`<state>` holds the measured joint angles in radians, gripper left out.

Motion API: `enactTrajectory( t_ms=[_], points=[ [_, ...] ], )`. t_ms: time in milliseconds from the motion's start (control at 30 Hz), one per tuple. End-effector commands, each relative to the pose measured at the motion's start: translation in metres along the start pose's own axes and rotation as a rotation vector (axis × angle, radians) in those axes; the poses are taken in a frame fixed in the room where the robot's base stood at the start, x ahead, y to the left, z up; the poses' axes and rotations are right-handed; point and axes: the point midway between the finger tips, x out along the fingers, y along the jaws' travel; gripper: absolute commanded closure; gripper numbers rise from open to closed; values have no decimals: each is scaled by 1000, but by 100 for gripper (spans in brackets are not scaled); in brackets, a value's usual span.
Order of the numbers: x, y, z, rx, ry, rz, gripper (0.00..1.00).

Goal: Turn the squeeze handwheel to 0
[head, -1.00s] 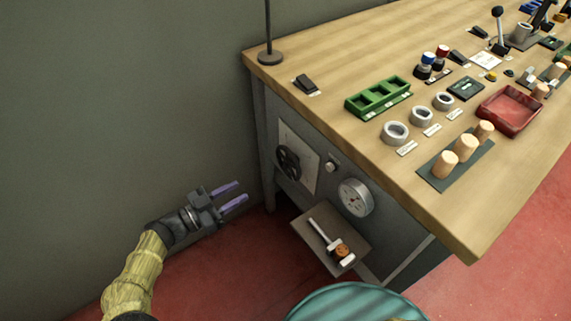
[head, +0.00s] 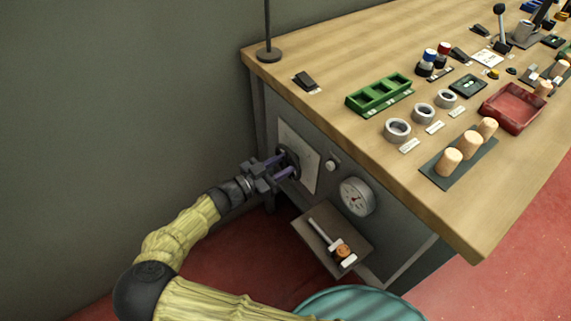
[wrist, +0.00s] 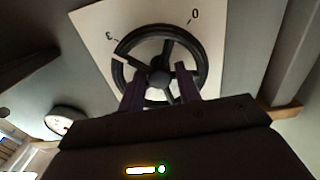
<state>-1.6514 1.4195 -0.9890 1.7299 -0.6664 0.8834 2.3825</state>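The squeeze handwheel (wrist: 160,53) is a black spoked wheel on a pale plate (wrist: 215,25) on the bench's side panel. In the wrist view the plate shows a "0" mark at upper right and a "3" mark at upper left. A light pointer on the wheel's rim lies near the "3". In the head view my gripper (head: 287,167) is at the handwheel (head: 291,160) and partly covers it. In the wrist view the two purple fingers (wrist: 160,88) are apart, over the wheel's lower part, with the hub between their tips. I cannot tell whether they touch it.
A round gauge (head: 357,196) and a small knob (head: 331,165) are on the panel right of the wheel. The wooden bench top (head: 330,115) overhangs above. The wall is close on the left.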

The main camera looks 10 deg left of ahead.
Motion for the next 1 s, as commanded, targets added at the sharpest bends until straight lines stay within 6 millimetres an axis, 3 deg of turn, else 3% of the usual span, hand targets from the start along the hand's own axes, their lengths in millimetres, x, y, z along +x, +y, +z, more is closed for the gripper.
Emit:
enactTrajectory(
  t_ms=[367, 567, 1000],
  points=[
    [9, 0, 0, 1, -1, 0, 66],
    [9, 0, 0, 1, -1, -1, 98],
    [9, 0, -1, -61, -1, -1, 98]
  ],
)
